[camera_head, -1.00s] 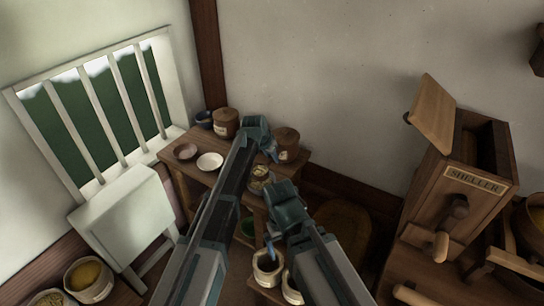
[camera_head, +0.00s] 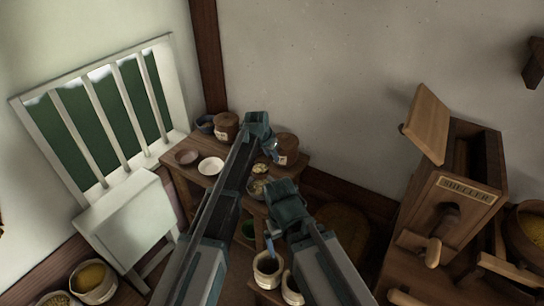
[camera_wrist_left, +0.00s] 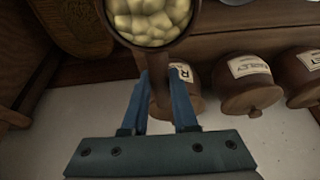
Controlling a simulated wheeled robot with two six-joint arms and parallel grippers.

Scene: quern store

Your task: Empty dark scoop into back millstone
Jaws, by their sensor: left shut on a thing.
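The dark scoop (camera_wrist_left: 185,38) fills the top of the left wrist view, full of pale yellow kernels (camera_wrist_left: 150,20). My left gripper (camera_wrist_left: 160,85) is shut on its dark handle. In the head view my left gripper (camera_head: 271,146) is over the small wooden table, and the scoop's pale kernels (camera_head: 261,169) show just below it. A round grey piece with grainy contents (camera_head: 257,187) lies close by, partly hidden by my arms; I cannot tell whether it is the back millstone. My right gripper (camera_head: 268,246) points down above a pale pot (camera_head: 267,270); its jaw opening is unclear.
The table (camera_head: 180,172) also holds a white dish (camera_head: 210,166), a brown bowl (camera_head: 186,156), and brown lidded jars (camera_head: 226,125) at the back. A white chair (camera_head: 128,212) stands left. A wooden sheller (camera_head: 440,215) stands right. Labelled jars (camera_wrist_left: 246,85) show in the wrist view.

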